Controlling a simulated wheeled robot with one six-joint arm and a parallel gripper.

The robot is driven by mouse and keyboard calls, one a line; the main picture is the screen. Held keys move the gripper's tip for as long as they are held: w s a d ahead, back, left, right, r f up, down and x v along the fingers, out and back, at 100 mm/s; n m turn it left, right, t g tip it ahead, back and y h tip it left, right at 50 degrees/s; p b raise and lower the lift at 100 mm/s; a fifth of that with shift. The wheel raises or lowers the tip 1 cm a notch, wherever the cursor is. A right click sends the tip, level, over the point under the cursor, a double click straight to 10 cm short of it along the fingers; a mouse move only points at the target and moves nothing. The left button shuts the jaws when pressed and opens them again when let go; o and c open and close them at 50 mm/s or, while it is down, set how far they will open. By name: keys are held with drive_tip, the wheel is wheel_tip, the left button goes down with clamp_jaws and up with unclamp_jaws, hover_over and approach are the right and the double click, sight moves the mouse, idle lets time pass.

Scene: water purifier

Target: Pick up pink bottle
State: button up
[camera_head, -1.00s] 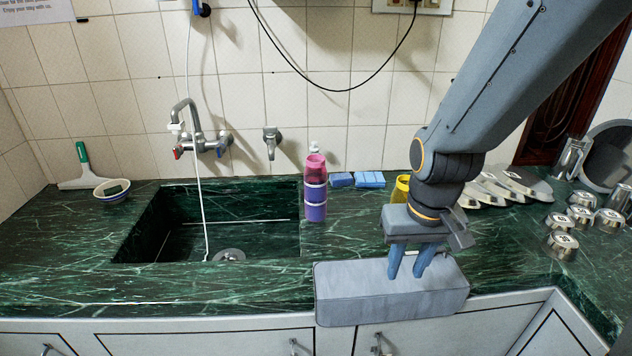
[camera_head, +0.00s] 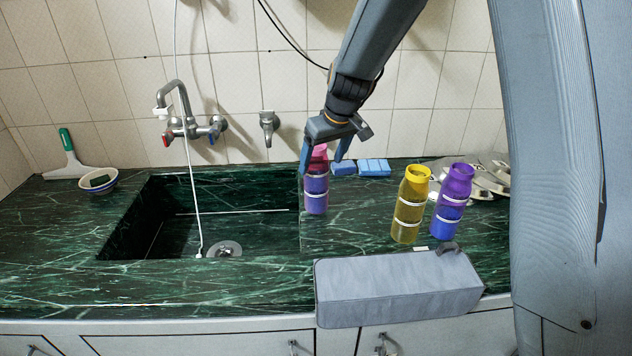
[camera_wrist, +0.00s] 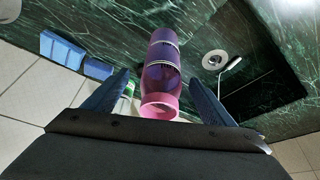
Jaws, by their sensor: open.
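The pink bottle (camera_head: 316,190), pink at the top and purple lower down, stands upright on the green marble counter just right of the sink. My gripper (camera_head: 321,170) is at its upper part, with one finger on each side in the head view. In the wrist view the bottle (camera_wrist: 160,85) lies between the two open fingers (camera_wrist: 157,95), with a visible gap to each. Its pink rim faces the camera. The gripper hides part of the bottle's top in the head view.
The sink (camera_head: 200,215) opens left of the bottle. Blue sponges (camera_head: 360,168) lie right behind it. A yellow bottle (camera_head: 408,205) and a purple-blue bottle (camera_head: 452,200) stand to the right. A grey box-like object (camera_head: 398,288) is at the front edge.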

sight(316, 179)
drive_tip(key=shift+a+p+x, duration=0.2)
drive_tip(key=shift+p+x, duration=1)
drive_tip(key=shift+x, duration=2)
